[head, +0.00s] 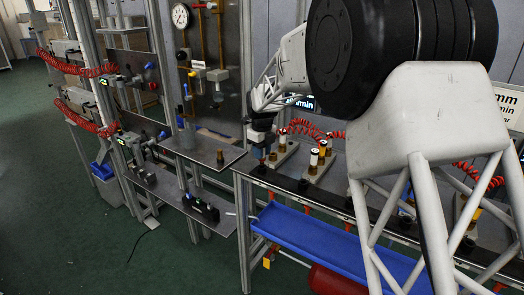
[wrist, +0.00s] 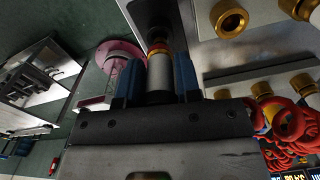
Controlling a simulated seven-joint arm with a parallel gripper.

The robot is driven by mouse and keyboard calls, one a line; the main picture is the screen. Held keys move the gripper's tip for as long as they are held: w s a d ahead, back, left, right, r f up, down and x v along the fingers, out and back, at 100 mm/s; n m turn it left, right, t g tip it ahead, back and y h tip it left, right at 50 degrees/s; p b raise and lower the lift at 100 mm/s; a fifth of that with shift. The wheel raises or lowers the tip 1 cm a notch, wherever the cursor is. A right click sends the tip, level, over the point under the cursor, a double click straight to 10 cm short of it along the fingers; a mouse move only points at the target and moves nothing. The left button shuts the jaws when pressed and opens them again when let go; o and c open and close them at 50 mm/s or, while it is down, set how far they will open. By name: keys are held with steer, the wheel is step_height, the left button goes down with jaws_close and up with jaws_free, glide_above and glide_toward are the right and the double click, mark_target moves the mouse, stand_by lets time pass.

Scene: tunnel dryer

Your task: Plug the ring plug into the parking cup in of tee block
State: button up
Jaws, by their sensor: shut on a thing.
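In the wrist view the ring plug (wrist: 160,72) is a pale grey cylinder with a yellow-and-red ring near its far end. My gripper (wrist: 156,78) is shut on it, a blue finger on each side. A dark round part lies at the plug's tip; I cannot tell whether plug and cup touch or are engaged.
Brass-collared fittings (wrist: 229,19) stand close right of the plug. Tee blocks with white-and-black plugs (head: 314,157) and red coiled hoses (head: 302,128) lie right of my gripper. A steel shelf with a brass fitting (head: 220,158) is at left. A blue tray (head: 315,235) hangs below.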

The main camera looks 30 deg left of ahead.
steer(key=shift+f, duration=1.3)
steer(key=o, duration=1.1)
steer(key=shift+r, duration=0.1)
steer(key=shift+r, duration=3.85)
